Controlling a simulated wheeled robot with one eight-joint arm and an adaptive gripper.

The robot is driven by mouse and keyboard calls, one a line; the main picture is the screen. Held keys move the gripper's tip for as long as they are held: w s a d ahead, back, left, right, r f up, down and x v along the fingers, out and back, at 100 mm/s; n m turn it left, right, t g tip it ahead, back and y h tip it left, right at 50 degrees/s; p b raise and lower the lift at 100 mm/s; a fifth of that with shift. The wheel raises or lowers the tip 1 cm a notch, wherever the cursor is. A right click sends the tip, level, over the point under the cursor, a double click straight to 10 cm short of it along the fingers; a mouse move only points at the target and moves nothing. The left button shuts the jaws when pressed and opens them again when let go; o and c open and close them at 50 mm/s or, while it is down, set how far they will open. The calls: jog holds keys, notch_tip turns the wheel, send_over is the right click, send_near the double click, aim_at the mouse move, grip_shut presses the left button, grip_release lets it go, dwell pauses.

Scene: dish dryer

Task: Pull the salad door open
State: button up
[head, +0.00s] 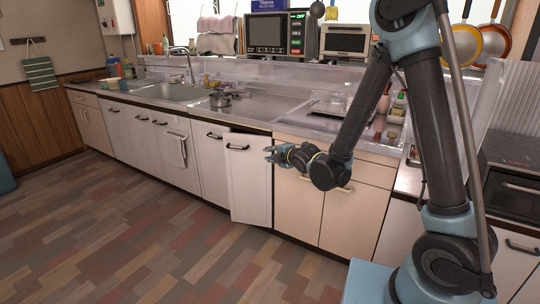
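A white cabinet door (250,182) under the counter stands ajar, swung out from the cabinet front, with a dark gap along its top. It has a dark handle (237,147) near its top left. No label marks it as the salad door. My gripper (269,154) is beside the upper right part of this door, pointing left, to the right of the handle. Its fingers look apart with nothing between them. Whether it touches the door cannot be told from this view.
Closed cabinet doors line both sides, including a beige pair (321,208) behind my arm. A towel (176,150) hangs from a handle at left. The wooden floor (130,230) in front is clear.

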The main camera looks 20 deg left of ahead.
jog(key=shift+s+d+r, duration=0.15)
jog(key=shift+s+d, duration=0.1)
jog(key=shift+d, duration=0.4)
jog(key=shift+s+d+r, duration=0.1)
jog(key=shift+s+d, duration=0.15)
jog(key=shift+d, duration=0.35)
jog(key=shift+c, duration=0.5)
